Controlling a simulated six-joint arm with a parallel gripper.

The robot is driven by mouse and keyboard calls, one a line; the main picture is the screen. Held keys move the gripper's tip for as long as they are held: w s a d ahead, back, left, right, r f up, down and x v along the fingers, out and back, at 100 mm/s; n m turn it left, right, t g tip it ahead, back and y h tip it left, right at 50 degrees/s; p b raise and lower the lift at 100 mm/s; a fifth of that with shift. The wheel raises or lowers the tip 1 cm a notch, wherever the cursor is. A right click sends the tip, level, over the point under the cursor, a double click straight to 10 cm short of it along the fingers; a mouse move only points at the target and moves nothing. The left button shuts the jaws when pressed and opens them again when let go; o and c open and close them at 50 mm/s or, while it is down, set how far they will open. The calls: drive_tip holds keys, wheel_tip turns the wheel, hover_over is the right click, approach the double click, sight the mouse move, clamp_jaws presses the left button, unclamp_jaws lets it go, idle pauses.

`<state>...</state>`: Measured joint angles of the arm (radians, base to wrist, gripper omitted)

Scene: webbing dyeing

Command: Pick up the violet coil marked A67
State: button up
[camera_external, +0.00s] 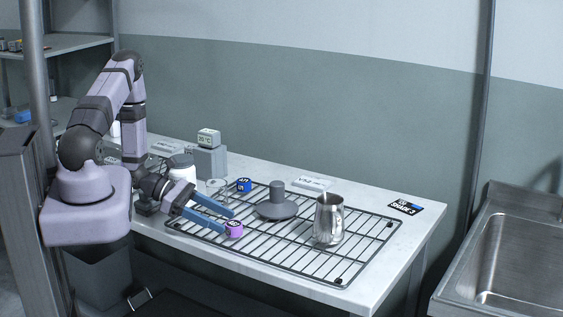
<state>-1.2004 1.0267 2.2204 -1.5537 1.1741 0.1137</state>
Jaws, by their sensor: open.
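A small violet coil (234,230) sits on the black wire rack (346,274) near its front left side. It has a light marking on it that is too small to read. My gripper (229,222) has two long blue fingers and is open. Its fingertips are low over the rack, right by the violet coil. The near fingertip overlaps the coil in this view, and I cannot tell whether it touches. A blue coil (244,185) with a marking sits farther back at the rack's rear left edge.
A steel pitcher (328,220) and a grey weight with a knob (277,204) stand on the rack. A white jar (181,168), a clear glass (217,188) and a grey box with a display (208,139) stand behind my gripper. A steel sink (510,250) is at right.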

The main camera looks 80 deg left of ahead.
drive_tip(key=shift+p+x, duration=0.35)
drive_tip(key=shift+x, duration=1)
drive_tip(key=shift+s, duration=0.1)
drive_tip(key=c, duration=1.1)
drive_tip(key=shift+r, duration=0.1)
drive_tip(key=shift+r+b, duration=1)
drive_tip(key=shift+r, duration=3.8)
